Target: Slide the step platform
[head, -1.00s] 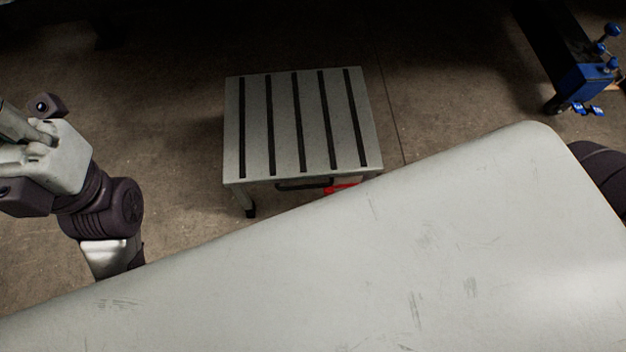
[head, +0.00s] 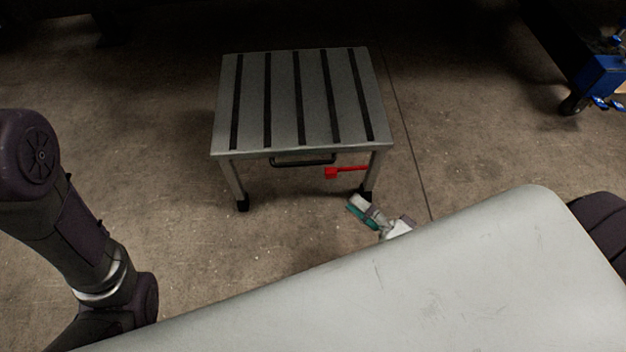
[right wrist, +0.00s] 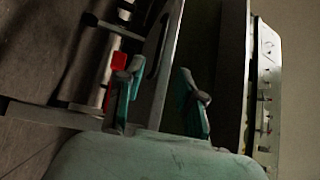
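The step platform (head: 301,100) is a grey metal stool with dark strips across its top. It stands on the floor in the middle of the head view. A black handle (head: 303,161) and a red lever (head: 345,172) sit under its front edge. My right gripper (head: 357,204) is low by the front right leg. In the right wrist view its two teal fingers (right wrist: 160,88) are apart with nothing held between them. The red part (right wrist: 118,62) shows beside one finger. My left arm shows at the left, but its gripper is out of sight.
A dark beam with a blue fitting (head: 601,76) and a caster stands on the floor at the top right. The concrete floor (head: 170,130) is bare on both sides of the platform.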

